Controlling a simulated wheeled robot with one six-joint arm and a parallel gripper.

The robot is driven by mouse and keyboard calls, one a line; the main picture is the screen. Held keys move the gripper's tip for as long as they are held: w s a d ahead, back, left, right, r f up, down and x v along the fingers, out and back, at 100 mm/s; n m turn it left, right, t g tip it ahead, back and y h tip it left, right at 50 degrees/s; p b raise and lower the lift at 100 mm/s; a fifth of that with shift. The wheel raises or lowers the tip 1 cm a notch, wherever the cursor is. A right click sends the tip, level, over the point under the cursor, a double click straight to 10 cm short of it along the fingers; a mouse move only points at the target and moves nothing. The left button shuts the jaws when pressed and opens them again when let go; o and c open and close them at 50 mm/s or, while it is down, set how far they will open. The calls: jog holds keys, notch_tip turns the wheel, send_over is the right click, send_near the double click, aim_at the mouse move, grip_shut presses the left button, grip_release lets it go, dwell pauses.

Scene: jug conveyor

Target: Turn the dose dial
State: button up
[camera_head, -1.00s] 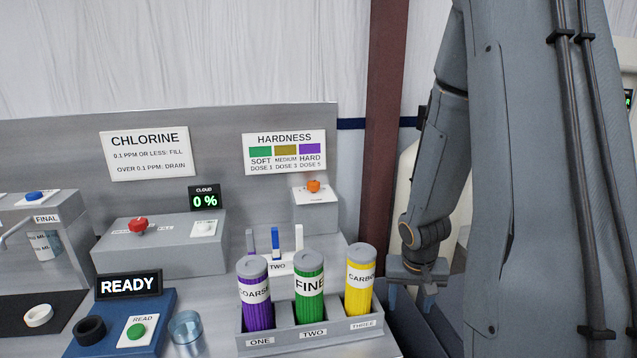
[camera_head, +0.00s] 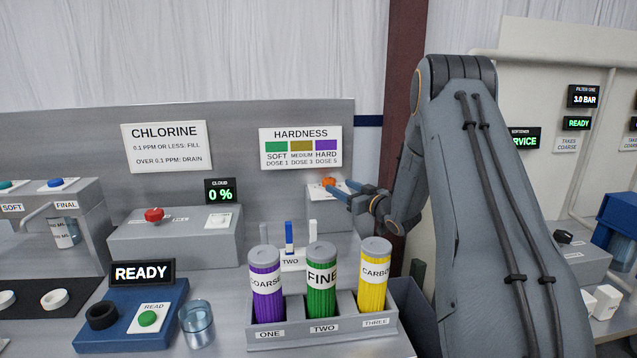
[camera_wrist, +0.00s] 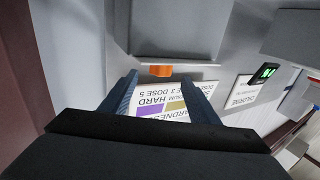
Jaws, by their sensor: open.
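An orange knob (camera_head: 328,182) sits on a grey box with a white label below the hardness sign. The label is too small to read, so I cannot confirm that this is the dose dial. My gripper (camera_head: 337,191) is open, its two blue fingers reaching left toward the orange knob. In the wrist view the orange knob (camera_wrist: 160,71) shows between the two fingertips, close to them. I cannot tell whether the fingers touch it.
The hardness sign (camera_head: 300,148) hangs just above the knob. A rack (camera_head: 290,335) with purple, green and yellow cartridges stands in front and below. A grey box (camera_head: 185,248) with a red knob (camera_head: 154,214) is to the left. A glass (camera_head: 197,325) stands at the front.

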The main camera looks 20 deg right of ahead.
aim_at(333, 183)
jog(key=shift+p+x, duration=1.2)
jog(key=shift+x, duration=2.6)
jog(key=shift+a, duration=0.1)
jog(key=c, duration=1)
